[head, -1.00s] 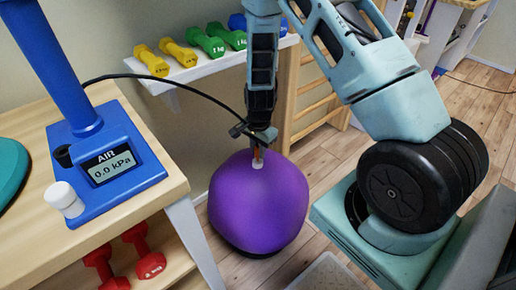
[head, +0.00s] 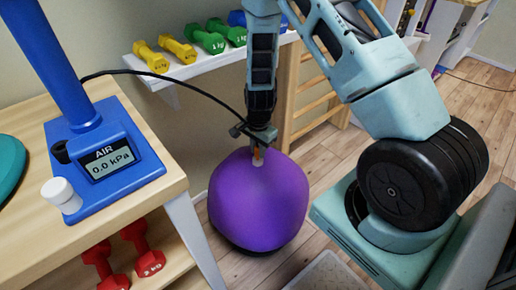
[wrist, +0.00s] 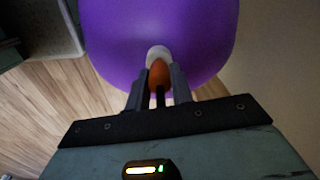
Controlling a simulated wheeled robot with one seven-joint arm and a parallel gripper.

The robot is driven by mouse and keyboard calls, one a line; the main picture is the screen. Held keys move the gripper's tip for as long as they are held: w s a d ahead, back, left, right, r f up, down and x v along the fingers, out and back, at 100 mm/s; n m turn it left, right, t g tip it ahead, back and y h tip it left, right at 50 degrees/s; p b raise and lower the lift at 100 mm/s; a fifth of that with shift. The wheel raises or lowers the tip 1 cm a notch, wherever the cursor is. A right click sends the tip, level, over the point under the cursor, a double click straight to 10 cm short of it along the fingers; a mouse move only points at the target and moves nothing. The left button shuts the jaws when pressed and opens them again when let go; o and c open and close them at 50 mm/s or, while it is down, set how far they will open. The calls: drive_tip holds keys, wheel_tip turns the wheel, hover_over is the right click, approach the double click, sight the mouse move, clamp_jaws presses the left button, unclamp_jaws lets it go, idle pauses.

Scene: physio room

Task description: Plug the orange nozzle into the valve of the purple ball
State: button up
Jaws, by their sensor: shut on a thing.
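The purple ball (head: 258,203) sits on a dark base on the floor beside the wooden bench, with its pale valve (head: 257,162) on top. My gripper (head: 258,147) is above the ball, pointing down, shut on the orange nozzle (head: 257,153). The nozzle's tip is at the valve. In the wrist view the orange nozzle (wrist: 159,74) lies between the fingers, and its far end meets the white valve (wrist: 159,54) on the purple ball (wrist: 150,25). I cannot tell whether the tip is inside the valve or only touching it.
A black hose (head: 180,88) runs from the blue air pump (head: 105,165), reading 0.0 kPa, to my gripper. The bench (head: 145,205) stands close left of the ball. A white shelf (head: 190,68) with several coloured dumbbells is behind. Red dumbbells (head: 145,250) lie under the bench.

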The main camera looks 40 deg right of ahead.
drive_tip(key=shift+f, duration=0.3)
drive_tip(key=o, duration=1)
drive_tip(key=shift+r+p, duration=3.15)
drive_tip(key=shift+r, duration=0.35)
